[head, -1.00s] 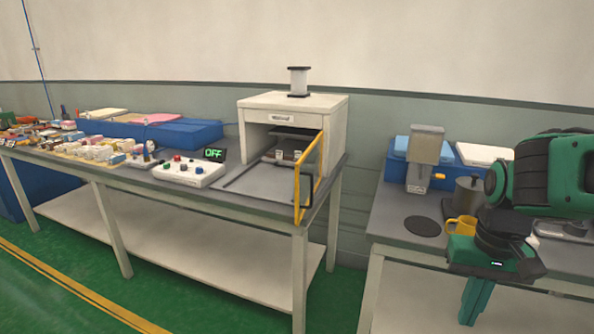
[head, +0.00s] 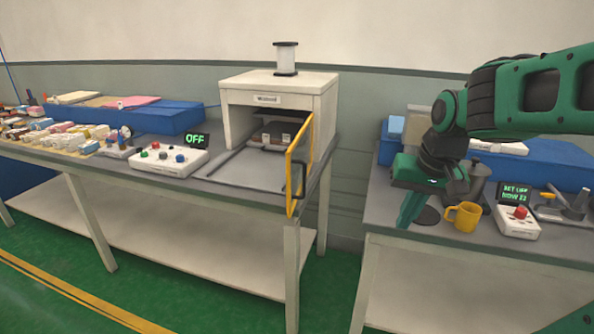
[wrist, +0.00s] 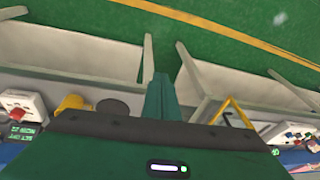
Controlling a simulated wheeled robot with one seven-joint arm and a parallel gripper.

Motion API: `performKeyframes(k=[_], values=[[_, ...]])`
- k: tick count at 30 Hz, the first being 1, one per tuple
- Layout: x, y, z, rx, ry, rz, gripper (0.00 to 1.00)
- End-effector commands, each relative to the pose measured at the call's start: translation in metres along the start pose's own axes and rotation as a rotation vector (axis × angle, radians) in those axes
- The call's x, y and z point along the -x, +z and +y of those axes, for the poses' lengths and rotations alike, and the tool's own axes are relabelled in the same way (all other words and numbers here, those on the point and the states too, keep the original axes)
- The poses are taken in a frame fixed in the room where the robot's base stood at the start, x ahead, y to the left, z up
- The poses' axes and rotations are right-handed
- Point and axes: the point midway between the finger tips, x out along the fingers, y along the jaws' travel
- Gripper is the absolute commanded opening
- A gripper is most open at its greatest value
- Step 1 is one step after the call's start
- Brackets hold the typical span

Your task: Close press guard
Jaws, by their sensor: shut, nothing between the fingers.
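The press (head: 277,100) is a pale box with an open front, standing on the left table. Its guard (head: 291,170) is a yellow-framed panel with a dark handle (head: 300,180). The guard stands swung open at the right side of the press, out over the table's front edge. In the wrist view the yellow guard (wrist: 237,108) shows right of my fingers. My gripper (head: 407,222) is shut and empty, pointing down at the front left of the right table, to the right of the guard and apart from it. The wrist view shows my closed green fingers (wrist: 160,98).
A control box (head: 168,159) with an "OFF" display sits left of the press. A yellow mug (head: 465,216) and a red-button box (head: 517,221) stand on the right table near my gripper. A gap separates the two tables.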

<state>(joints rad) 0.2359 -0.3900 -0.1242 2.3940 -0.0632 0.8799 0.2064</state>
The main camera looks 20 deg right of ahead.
Motion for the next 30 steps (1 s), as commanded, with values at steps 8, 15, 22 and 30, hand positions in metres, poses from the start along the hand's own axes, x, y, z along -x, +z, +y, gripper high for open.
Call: performKeyframes(k=[8, 15, 22, 30], values=[[0.035, -0.109, -0.151, 0.044, -0.286, 0.190, 0.00], [0.036, -0.124, -0.190, 0.049, -0.365, 0.209, 0.00], [0.001, -0.130, -0.202, 0.049, -0.361, 0.206, 0.00], [-0.045, -0.140, -0.219, 0.048, -0.360, 0.207, 0.00]])
